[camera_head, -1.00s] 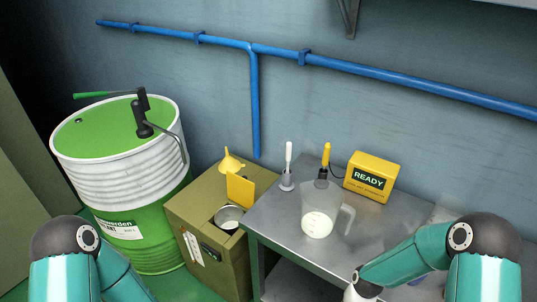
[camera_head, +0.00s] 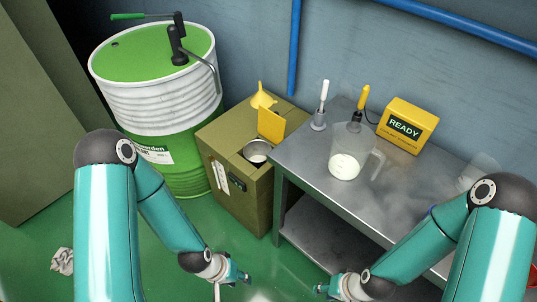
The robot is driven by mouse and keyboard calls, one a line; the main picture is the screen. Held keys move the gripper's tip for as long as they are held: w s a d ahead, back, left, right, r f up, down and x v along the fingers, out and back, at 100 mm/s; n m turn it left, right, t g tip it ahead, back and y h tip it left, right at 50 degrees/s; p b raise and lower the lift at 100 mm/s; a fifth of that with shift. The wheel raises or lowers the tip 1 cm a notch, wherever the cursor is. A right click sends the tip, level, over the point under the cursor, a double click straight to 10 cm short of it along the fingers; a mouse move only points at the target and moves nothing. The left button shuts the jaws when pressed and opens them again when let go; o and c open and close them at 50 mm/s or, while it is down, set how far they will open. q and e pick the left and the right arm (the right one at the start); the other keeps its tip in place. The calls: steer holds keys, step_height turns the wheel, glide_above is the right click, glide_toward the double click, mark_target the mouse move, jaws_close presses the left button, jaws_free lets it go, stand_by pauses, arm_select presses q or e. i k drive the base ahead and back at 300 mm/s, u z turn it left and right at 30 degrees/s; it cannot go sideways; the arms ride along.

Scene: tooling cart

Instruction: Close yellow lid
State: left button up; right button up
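The yellow lid (camera_head: 271,124) stands raised on top of the olive box (camera_head: 235,205), beside a round opening with a metal pot (camera_head: 257,152) in it. My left gripper (camera_head: 240,278) is low in front of the box, over the green floor and apart from the lid. My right gripper (camera_head: 322,289) is at the bottom edge, in front of the metal table and partly cut off. Both are small and seen at an angle, so whether their fingers are open or shut is unclear.
A yellow funnel (camera_head: 262,97) stands behind the lid. A green and white drum (camera_head: 155,105) is at left. The metal table (camera_head: 300,160) at right holds a clear jug (camera_head: 348,155), two handled tools and a yellow READY box (camera_head: 407,126). A crumpled rag (camera_head: 63,261) lies on the floor.

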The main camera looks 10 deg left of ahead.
mark_target(271, 126)
steer(key=u, duration=0.65)
steer(key=i, duration=0.2)
steer(key=z, duration=2.6)
steer(key=k, duration=0.2)
steer(key=u, duration=0.1)
steer(key=k, duration=1.05)
steer(key=u, duration=1)
steer(key=i, duration=1)
steer(key=z, duration=0.5)
